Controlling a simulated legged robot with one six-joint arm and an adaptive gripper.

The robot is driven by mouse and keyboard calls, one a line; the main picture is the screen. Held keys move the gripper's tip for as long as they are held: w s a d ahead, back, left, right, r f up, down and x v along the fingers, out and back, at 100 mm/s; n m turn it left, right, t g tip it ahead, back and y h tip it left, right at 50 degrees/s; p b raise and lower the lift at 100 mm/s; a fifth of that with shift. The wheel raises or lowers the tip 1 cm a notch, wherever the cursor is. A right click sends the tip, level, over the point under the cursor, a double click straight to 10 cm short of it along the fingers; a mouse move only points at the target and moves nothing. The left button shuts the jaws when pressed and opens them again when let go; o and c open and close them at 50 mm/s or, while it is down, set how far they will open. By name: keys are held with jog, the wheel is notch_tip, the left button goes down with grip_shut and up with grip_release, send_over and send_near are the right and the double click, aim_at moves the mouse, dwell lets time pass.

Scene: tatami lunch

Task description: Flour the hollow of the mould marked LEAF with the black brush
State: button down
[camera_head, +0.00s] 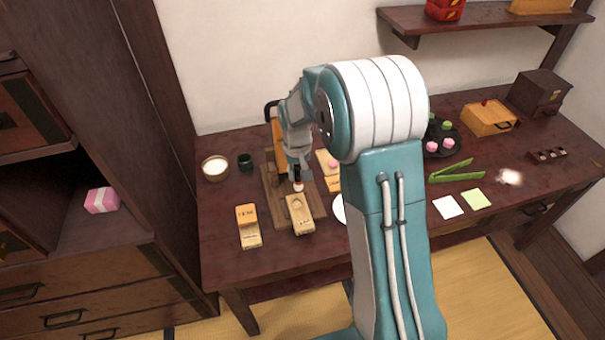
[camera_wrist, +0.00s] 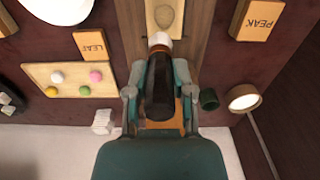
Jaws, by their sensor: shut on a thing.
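My gripper (camera_head: 298,173) is shut on the black brush, which also shows in the wrist view (camera_wrist: 160,85). The brush's pale tip (camera_wrist: 159,40) points toward a light wooden mould (camera_wrist: 151,20) with a rounded hollow. The tip is at the mould's near edge in the wrist view; I cannot tell whether they touch. The mould, also in the head view (camera_head: 302,224), lies on a brown wooden stand (camera_head: 280,206); its front marking is too small to read. A LEAF plate (camera_wrist: 90,43) lies to the left in the wrist view, a PEAK block (camera_wrist: 262,19) to the right.
A bowl of white powder (camera_head: 215,168) and a dark green cup (camera_head: 245,161) stand at the table's back left. A board with coloured balls (camera_wrist: 60,70) and a white plate (camera_wrist: 50,8) are beside the stand. Green tongs (camera_head: 457,175) lie to the right.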

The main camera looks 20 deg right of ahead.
aim_at(296, 188)
notch_tip(296, 188, down, 5)
jog(key=shift+a+r, duration=0.1)
jog(key=shift+r, duration=0.05)
jog(key=shift+d+f, duration=0.25)
jog(key=shift+f, duration=0.15)
jog(key=shift+a+f, duration=0.1)
jog(key=shift+a, duration=0.7)
jog(key=shift+d, duration=0.65)
jog(key=shift+a, duration=0.1)
jog(key=shift+a, duration=0.1)
jog(key=shift+a, duration=0.2)
jog(key=shift+f, duration=0.1)
